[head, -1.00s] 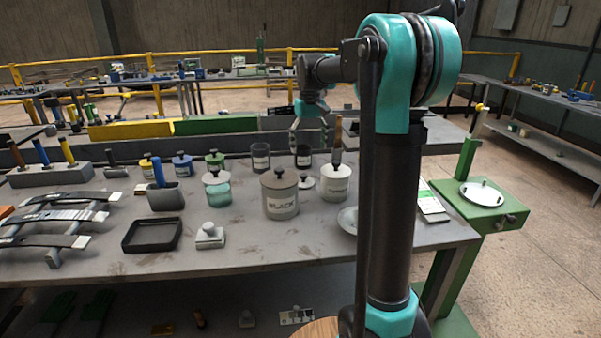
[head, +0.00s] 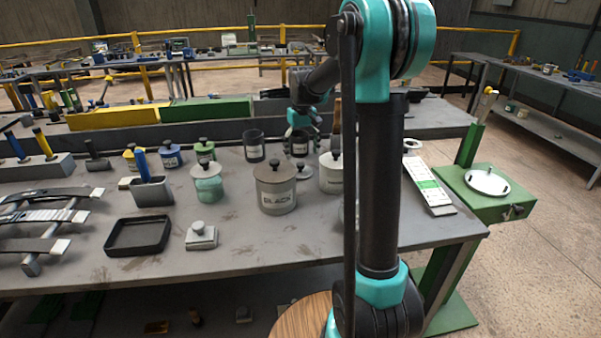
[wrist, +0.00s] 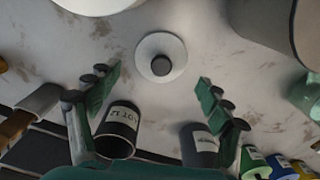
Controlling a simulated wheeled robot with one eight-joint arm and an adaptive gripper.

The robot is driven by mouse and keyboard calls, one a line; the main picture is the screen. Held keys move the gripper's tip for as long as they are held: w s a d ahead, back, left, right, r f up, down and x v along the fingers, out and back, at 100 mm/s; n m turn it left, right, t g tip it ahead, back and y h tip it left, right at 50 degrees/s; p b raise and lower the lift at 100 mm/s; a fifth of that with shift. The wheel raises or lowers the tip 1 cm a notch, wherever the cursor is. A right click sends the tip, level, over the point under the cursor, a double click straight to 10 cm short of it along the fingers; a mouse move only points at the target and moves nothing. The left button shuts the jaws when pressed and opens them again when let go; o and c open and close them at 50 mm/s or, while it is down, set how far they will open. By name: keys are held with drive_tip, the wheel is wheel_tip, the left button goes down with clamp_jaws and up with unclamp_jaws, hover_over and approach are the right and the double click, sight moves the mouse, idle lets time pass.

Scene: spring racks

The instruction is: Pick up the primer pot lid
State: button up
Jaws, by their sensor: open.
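A loose pale round lid with a dark knob (wrist: 161,63) lies on the bench in the wrist view, in line with the space between my fingers. In the head view this lid (head: 304,171) shows between the large grey BLACK pot (head: 275,190) and a white pot (head: 330,176). I cannot read a name on the lid. My gripper (wrist: 159,78) is open and empty, with its fingers spread to either side of the lid and above the bench. In the head view my gripper (head: 303,132) hangs in front of the dark cups, partly hiding one.
Two dark open cups stand behind the lid, one (wrist: 117,130) and another (wrist: 200,147). The white pot and BLACK pot flank it closely. A jade pot (head: 208,184), black tray (head: 138,236) and small grey block (head: 201,236) stand to the left.

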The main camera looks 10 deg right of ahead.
sight(301, 164)
drive_tip(key=shift+a+f, duration=0.15)
drive_tip(key=shift+f, duration=3.4)
drive_tip(key=c, duration=0.8)
drive_tip(key=shift+r, duration=0.15)
